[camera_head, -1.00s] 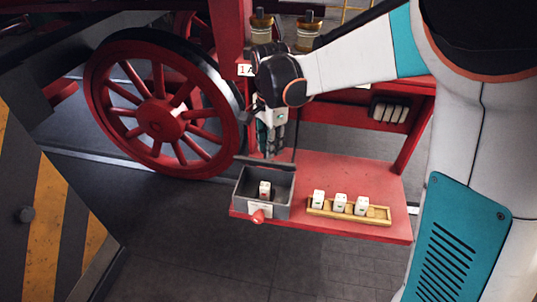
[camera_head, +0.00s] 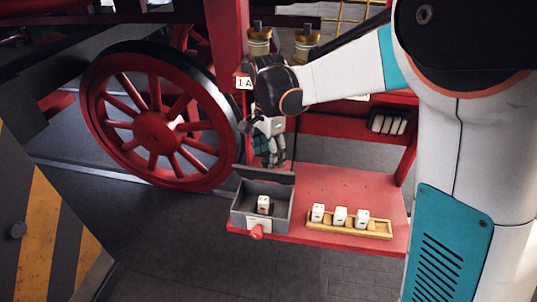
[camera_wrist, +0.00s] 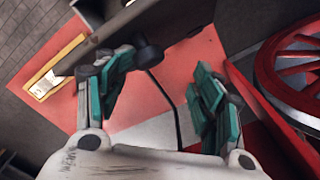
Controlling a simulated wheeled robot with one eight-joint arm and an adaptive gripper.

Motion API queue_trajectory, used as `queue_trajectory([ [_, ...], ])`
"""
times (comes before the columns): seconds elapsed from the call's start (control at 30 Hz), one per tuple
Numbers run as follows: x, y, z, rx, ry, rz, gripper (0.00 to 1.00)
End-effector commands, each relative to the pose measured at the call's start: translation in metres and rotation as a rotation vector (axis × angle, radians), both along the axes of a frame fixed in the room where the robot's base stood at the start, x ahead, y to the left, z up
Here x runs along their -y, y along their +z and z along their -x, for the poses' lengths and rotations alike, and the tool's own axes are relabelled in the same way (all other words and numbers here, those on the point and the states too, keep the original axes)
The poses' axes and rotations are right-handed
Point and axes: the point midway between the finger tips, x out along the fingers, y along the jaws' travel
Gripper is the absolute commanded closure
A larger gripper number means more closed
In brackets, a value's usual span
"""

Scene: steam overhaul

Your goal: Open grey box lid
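The grey box (camera_head: 279,222) sits at the left end of the red shelf. Its top is open, and a white cube (camera_head: 263,205) lies inside. Its lid (camera_head: 265,174) stands raised along the back edge. A red knob (camera_head: 256,232) and a white label are on the box front. My gripper (camera_head: 273,160) is just behind and above the raised lid, fingers pointing down; contact with the lid cannot be told. In the wrist view my gripper (camera_wrist: 178,68) has its fingers apart with nothing held between them. A dark grey bar, likely the lid's edge, passes beyond the left finger.
A yellow tray (camera_head: 380,230) with three white cubes stands right of the box on the red shelf (camera_head: 335,182). A large red wheel (camera_head: 157,130) is at the left. Brass-coloured fittings (camera_head: 259,42) are above. The shelf behind the tray is clear.

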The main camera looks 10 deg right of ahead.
Motion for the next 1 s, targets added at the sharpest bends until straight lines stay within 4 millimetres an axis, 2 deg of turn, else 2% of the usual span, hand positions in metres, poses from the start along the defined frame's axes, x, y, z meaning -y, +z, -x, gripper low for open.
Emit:
queue_trajectory([
  [0.87,-0.0065,0.0035,0.0007,-0.001,0.004,-0.013,0.55],
  [1.0,-0.0087,0.0042,0.0057,-0.002,0.005,-0.013,0.55],
])
